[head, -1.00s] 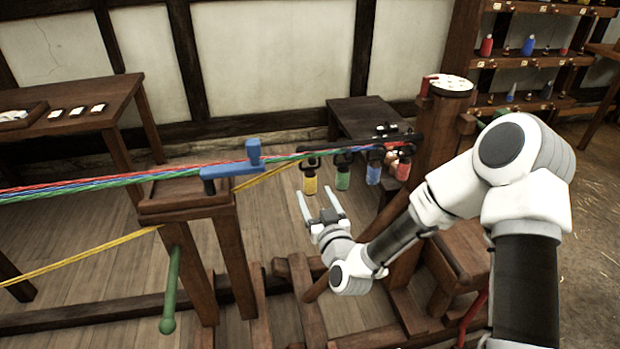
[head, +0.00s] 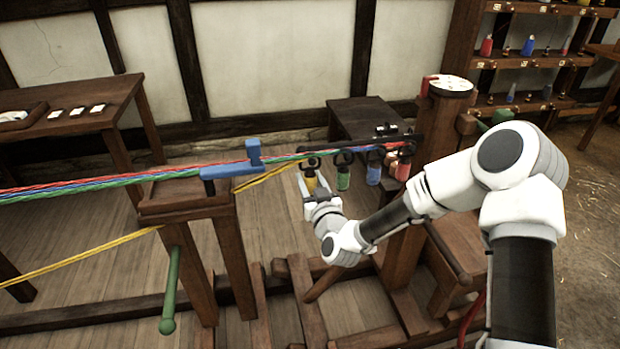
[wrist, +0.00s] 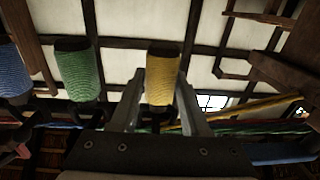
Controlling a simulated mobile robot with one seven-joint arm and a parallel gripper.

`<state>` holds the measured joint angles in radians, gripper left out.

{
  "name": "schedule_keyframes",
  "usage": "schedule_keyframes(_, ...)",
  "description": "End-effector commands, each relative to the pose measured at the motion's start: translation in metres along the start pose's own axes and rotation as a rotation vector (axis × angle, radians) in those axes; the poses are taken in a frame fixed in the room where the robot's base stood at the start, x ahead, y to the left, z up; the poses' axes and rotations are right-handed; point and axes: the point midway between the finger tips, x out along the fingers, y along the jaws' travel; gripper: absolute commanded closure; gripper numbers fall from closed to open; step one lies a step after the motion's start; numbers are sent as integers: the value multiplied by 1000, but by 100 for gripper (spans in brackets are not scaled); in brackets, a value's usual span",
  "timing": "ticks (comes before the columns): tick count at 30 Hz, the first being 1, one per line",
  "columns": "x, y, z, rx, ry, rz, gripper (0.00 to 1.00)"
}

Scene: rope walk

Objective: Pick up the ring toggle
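Several coloured toggles with dark tops hang in a row under a dark bar. I cannot tell by name which is the ring toggle. The yellow toggle (head: 310,184) is leftmost in the head view; it also shows in the wrist view (wrist: 163,75). Beside it hang a green toggle (head: 343,178), a blue toggle (head: 373,175) and a red toggle (head: 402,170). My gripper (head: 308,185) is open around the yellow toggle, one finger on each side. In the wrist view my gripper (wrist: 160,84) shows no clear grip on it.
A wooden post (head: 432,150) stands right of the toggles. Red, blue and green ropes (head: 120,180) run left past a blue clamp (head: 232,170) on a wooden trestle (head: 185,198). A yellow rope (head: 95,255) slants below. A dark low table (head: 365,115) stands behind.

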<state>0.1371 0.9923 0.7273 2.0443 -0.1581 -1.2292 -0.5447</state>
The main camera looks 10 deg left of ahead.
Motion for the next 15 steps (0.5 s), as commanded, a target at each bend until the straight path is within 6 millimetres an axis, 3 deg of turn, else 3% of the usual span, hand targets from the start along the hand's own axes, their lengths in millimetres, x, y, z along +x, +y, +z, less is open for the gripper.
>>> schedule_keyframes(1, 0, 0, 0, 0, 0, 0, 65)
schedule_keyframes(7, 0, 0, 0, 0, 0, 0, 100)
schedule_keyframes(15, 0, 0, 0, 0, 1, 0, 100)
